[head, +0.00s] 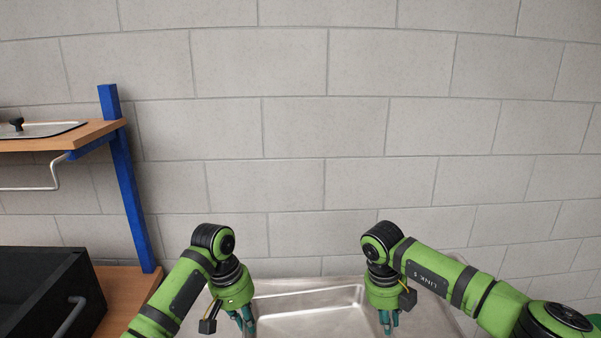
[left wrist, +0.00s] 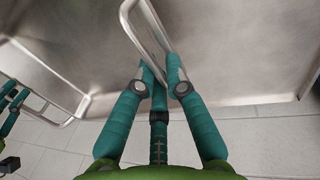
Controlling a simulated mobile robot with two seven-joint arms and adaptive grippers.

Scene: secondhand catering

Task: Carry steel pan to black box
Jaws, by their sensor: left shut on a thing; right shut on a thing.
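The steel pan (head: 312,316) is a wide shallow rectangular tray at the bottom centre of the head view, between my two grippers; its near part is cut off. My left gripper (head: 245,322) is shut on a wire handle at the pan's left end. The left wrist view shows that handle (left wrist: 146,32) between the teal fingers, beside the pan's metal wall (left wrist: 235,45). My right gripper (head: 389,324) is shut at the pan's right end; the head view hides its grip. The black box (head: 45,285) stands at the lower left, apart from the pan.
The box rests on the lower wooden board (head: 128,290) of a rack with a blue post (head: 130,190). An upper board (head: 98,134) above it carries a flat lid (head: 45,130) with a black knob. A grey block wall (head: 330,170) closes off the back.

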